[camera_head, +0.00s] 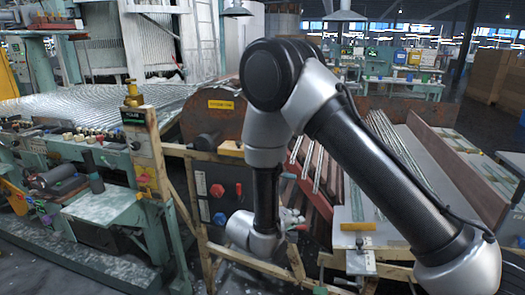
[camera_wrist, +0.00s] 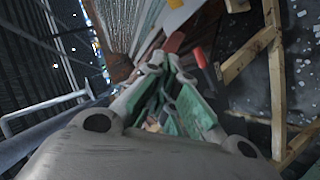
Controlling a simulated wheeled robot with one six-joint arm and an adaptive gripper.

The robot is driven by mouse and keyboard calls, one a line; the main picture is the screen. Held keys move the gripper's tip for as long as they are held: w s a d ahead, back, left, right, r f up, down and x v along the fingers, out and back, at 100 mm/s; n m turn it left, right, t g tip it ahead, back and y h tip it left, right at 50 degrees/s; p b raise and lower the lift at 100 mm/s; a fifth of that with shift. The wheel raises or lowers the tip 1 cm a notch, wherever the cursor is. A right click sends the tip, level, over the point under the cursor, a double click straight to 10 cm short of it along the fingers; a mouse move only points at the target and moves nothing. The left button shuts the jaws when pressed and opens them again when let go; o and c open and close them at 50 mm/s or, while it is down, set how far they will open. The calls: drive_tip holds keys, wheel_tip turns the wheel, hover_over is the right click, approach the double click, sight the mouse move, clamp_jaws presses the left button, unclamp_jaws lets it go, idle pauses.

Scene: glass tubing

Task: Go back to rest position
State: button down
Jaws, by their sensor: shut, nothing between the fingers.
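My gripper (camera_wrist: 163,64) shows in the wrist view, with its two fingers drawn together at the tips and nothing between them. Green pads or parts show between the finger links. In the head view my arm rises from the lower right, bends at the top, and comes down to the wrist near the control box; the fingers there are too small and covered to make out clearly. Thin glass tubes (camera_head: 398,150) lie on the machine bed at the right, behind my arm. More tubes (camera_head: 317,168) lie on the reddish slats, apart from the wrist.
A control box (camera_head: 226,192) with red and blue knobs stands just left of my wrist. A wooden frame (camera_head: 188,215) runs in front of it. A green workbench machine (camera_head: 110,205) fills the left. In the wrist view a wooden beam (camera_wrist: 277,80) stands right of the fingers.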

drive_tip(key=s+d+r+n+g, duration=0.4)
drive_tip(key=s+d+r+g, duration=0.6)
drive_tip(key=d, duration=0.3)
drive_tip(key=s+d+r+m+t+y, duration=0.2)
drive_tip(key=s+d+r+m+y, duration=0.2)
drive_tip(key=s+r, duration=0.4)
drive_tip(key=s+d+r+m+t+y, duration=0.3)
drive_tip(key=s+r, duration=0.5)
drive_tip(key=r, duration=0.3)
drive_tip(key=d+m+y, duration=0.1)
drive_tip(key=d+y, duration=0.1)
drive_tip(key=d, duration=0.1)
drive_tip(key=shift+s+r, duration=0.2)
